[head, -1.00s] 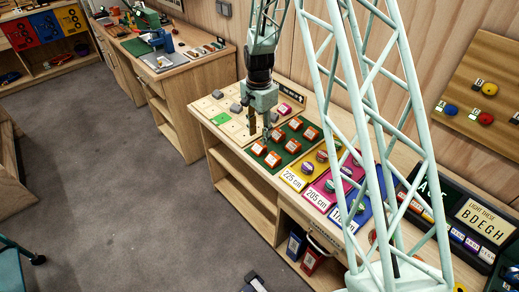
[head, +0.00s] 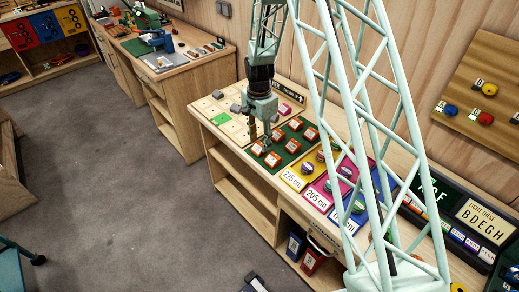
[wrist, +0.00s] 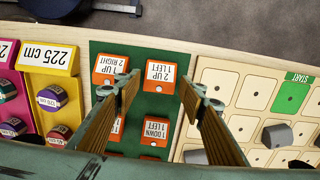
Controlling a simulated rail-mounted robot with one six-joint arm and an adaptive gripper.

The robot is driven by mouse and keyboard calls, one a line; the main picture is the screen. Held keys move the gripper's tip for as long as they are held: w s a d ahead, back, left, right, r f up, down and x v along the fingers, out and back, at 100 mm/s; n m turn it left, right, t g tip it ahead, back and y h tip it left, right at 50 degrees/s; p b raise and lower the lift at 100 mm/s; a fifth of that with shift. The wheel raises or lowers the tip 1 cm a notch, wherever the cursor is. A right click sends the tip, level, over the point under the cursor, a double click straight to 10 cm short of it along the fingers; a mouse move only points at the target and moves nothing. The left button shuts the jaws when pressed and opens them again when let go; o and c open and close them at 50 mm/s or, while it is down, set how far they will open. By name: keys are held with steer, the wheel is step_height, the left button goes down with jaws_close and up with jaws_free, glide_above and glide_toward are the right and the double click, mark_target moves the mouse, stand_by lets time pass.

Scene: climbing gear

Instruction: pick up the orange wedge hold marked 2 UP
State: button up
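The orange wedge hold marked 2 UP 1 LEFT (wrist: 160,74) sits on the dark green mat (wrist: 140,48), its white label facing up. In the head view this hold (head: 258,148) is at the mat's front left. My gripper (wrist: 159,84) is open, its two fingers apart. In the wrist view the fingertips appear on either side of the 2 UP hold; I cannot tell whether they touch it. In the head view my gripper (head: 261,144) is low over that hold and partly covers it.
Beside it is the orange hold marked 1 UP 2 RIGHT (wrist: 109,68), close to one fingertip. Behind is the hold marked 1 DOWN 1 LEFT (wrist: 156,130). Grey holds stand on the pale grid board (wrist: 224,84). A yellow 225 cm panel (wrist: 50,57) lies on the other side.

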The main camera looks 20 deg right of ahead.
mark_target(259, 148)
steer(key=shift+f, duration=1.45)
steer(key=shift+c, duration=0.9)
steer(key=c, duration=0.5)
